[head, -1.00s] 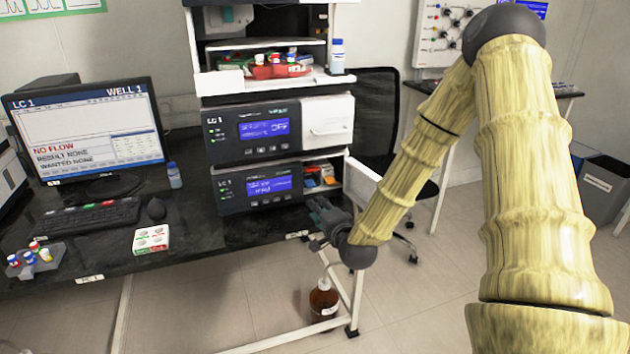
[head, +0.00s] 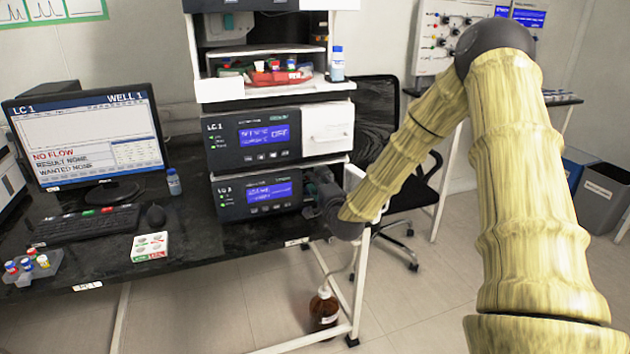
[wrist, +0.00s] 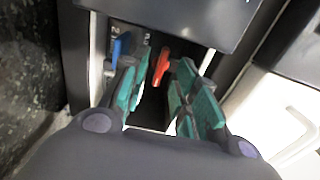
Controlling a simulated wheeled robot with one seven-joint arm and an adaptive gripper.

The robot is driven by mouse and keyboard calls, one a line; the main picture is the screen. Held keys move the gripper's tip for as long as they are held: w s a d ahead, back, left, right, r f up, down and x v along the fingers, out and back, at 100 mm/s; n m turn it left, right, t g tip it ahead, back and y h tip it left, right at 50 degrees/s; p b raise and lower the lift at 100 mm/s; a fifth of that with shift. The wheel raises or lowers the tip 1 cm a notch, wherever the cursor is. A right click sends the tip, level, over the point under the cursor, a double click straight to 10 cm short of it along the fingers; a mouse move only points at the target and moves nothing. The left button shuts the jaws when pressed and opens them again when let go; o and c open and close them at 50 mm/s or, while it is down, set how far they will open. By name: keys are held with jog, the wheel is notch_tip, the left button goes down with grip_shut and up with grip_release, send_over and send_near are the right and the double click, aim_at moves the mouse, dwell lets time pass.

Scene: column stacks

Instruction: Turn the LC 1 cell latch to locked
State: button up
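In the wrist view a red lever (wrist: 162,64) and a blue lever (wrist: 120,46) stand inside the bay, under the module's dark front edge. My gripper (wrist: 153,90) is open, its teal fingers reaching into the bay. The red lever shows beyond the gap between the fingers, and the blue one is beside the left finger. I cannot tell which lever is the cell latch, or whether either is touched.
The upper LC 1 module (head: 250,137) sits directly above. A white panel (wrist: 280,125) stands close on the right of the bay in the wrist view. A brown bottle (head: 324,308) stands on the floor below, and a chair (head: 400,190) is behind my arm.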

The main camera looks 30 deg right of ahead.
jog(key=shift+x, duration=0.8)
grip_shut()
